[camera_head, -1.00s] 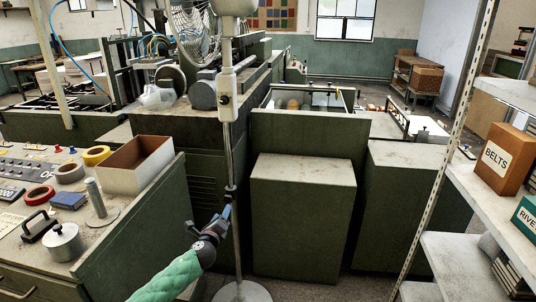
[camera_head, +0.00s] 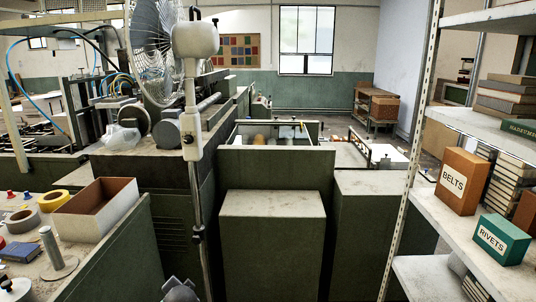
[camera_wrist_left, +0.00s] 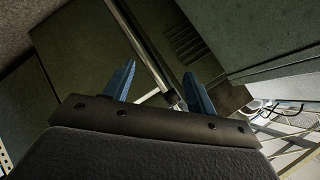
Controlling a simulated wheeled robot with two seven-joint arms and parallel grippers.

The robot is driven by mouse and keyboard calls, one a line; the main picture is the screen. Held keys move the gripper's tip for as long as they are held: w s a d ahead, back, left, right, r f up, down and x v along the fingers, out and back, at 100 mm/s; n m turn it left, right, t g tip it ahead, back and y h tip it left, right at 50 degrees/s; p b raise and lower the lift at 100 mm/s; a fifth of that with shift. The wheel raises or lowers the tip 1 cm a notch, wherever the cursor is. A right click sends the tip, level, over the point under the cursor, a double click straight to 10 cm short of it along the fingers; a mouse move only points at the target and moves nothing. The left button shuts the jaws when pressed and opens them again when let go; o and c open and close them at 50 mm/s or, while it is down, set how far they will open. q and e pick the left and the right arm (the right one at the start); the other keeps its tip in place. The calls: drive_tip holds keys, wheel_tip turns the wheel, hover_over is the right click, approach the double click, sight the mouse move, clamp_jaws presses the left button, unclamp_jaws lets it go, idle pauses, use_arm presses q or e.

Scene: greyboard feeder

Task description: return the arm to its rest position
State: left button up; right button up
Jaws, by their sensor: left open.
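My left gripper shows in the left wrist view (camera_wrist_left: 160,90) with its two blue fingers spread apart and nothing between them. Behind the fingers are the thin metal pole (camera_wrist_left: 140,40) and dark green cabinet sides. In the head view only a grey part of my arm shows at the bottom edge, beside the lower pole (camera_head: 203,265); the fingers are out of that picture. My right gripper is in neither view.
At left is a bench with an open box (camera_head: 97,210). At right, shelves hold the BELTS box (camera_head: 461,181) and RIVETS box (camera_head: 501,239).

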use_arm(q)
drive_tip(key=s+d+f+n+g+h, duration=0.1)
drive_tip(key=s+d+f+g, duration=0.2)
drive_tip(key=s+f, duration=0.4)
drive_tip(key=s+d+f+n+g+h, duration=0.2)
drive_tip(key=s+d+f, duration=0.3)
drive_tip(key=s, duration=1.6)
drive_tip(key=s+d+f+n+g+h, duration=0.1)
drive_tip(key=s+d+f+g, duration=0.2)
drive_tip(key=s+f, duration=0.7)
drive_tip(key=s+d, duration=0.1)
drive_tip(key=s, duration=0.4)
drive_tip(key=shift+n+g+h, duration=0.3)
drive_tip(key=shift+h, duration=0.1)
drive_tip(key=shift+d+f, duration=0.1)
drive_tip(key=shift+f, duration=0.05)
